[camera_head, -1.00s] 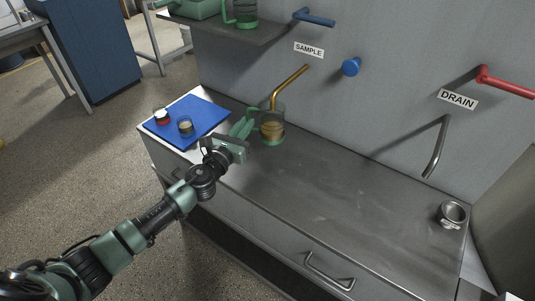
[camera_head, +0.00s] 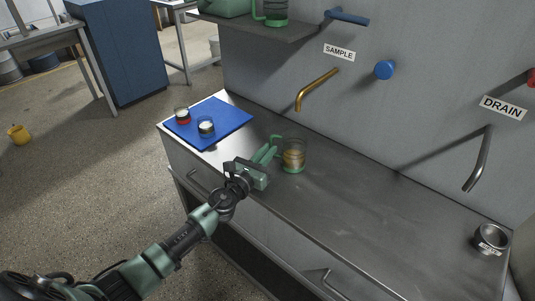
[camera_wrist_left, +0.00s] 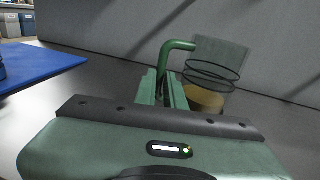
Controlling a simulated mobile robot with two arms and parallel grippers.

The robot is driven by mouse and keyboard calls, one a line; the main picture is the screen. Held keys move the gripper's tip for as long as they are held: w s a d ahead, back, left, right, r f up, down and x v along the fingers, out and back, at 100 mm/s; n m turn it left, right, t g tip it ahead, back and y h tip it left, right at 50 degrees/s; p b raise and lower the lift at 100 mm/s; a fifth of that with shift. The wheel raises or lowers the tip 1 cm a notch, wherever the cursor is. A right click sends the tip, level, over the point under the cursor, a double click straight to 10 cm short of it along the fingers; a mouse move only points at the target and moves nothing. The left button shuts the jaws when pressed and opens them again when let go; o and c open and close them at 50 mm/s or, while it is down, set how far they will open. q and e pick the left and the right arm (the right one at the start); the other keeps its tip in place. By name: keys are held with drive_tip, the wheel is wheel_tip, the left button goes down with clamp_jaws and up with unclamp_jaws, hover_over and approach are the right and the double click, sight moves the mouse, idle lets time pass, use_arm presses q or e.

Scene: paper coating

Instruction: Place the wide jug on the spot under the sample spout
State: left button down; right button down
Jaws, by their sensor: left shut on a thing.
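A clear glass jug (camera_head: 293,156) with a green handle and base holds some amber content. I take it as the wide jug. My left gripper (camera_head: 264,154) is shut on its handle, from the jug's left. The jug is upright over the counter, in front of and below the tip of the brass sample spout (camera_head: 317,88); I cannot tell if it touches the counter. In the left wrist view the fingers (camera_wrist_left: 172,90) grip the green handle (camera_wrist_left: 176,48), with the jug's glass (camera_wrist_left: 212,76) behind to the right. My right gripper is not in view.
A blue mat (camera_head: 235,114) with two small jars (camera_head: 206,126) lies at the counter's left end. A metal cup (camera_head: 491,240) stands at the right, near the drain pipe (camera_head: 478,160). The counter (camera_head: 385,215) between is clear. Another green-handled jug (camera_head: 275,12) is on the shelf.

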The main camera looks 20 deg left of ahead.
use_arm(q)
drive_tip(key=shift+f, duration=0.1)
drive_tip(key=c, duration=1.5)
unclamp_jaws()
drive_tip(key=shift+r, duration=0.2)
drive_tip(key=s, duration=0.3)
drive_tip(key=s+a, duration=0.1)
drive_tip(key=s, duration=0.6)
drive_tip(key=shift+s+a+f, duration=0.2)
drive_tip(key=shift+s+a, duration=0.1)
drive_tip(key=shift+s, duration=0.05)
drive_tip(key=shift+s+a+r+b, duration=0.1)
drive_tip(key=shift+s+b, duration=0.2)
drive_tip(key=shift+s, duration=0.3)
